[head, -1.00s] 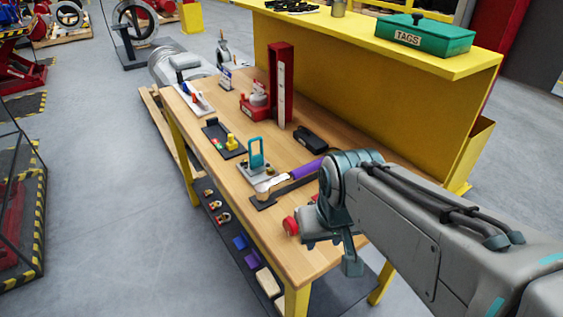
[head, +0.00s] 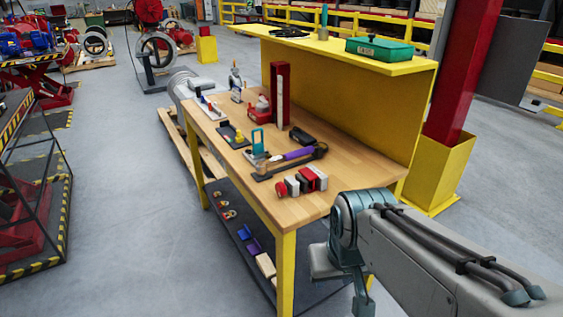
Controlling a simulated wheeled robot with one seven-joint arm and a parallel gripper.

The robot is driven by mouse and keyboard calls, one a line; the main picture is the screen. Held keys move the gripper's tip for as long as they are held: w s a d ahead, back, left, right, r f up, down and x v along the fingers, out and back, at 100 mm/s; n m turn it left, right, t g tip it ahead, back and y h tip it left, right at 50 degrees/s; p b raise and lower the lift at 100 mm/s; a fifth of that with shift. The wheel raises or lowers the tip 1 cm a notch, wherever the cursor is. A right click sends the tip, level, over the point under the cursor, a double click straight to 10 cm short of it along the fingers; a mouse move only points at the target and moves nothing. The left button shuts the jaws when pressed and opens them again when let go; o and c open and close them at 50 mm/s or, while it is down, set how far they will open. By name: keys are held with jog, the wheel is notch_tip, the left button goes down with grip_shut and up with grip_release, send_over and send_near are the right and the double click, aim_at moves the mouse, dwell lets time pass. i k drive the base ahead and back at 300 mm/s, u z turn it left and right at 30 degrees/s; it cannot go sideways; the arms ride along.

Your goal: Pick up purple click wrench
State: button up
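The purple click wrench (head: 297,154) lies on the wooden bench top (head: 233,160). It has a purple grip and a dark head at its right end, and its left end lies by a dark flat holder. My arm reaches in from the lower right. Its bent end, with a grey block and a teal tip (head: 361,300), hangs in front of the bench's near right corner, apart from the wrench. My gripper's fingers cannot be made out clearly there, so whether they are open or shut does not show.
A red and grey fitting (head: 303,181) lies nearer than the wrench. A teal-handled tool (head: 257,143) and a black case (head: 302,135) are close by. A red post (head: 280,92) stands behind. A yellow shelf (head: 330,50) holds a green box (head: 379,50).

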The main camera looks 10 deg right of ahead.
aim_at(262, 167)
jog(key=u, duration=0.85)
jog(key=i, duration=0.65)
jog(key=z, duration=0.85)
jog(key=i, duration=0.5)
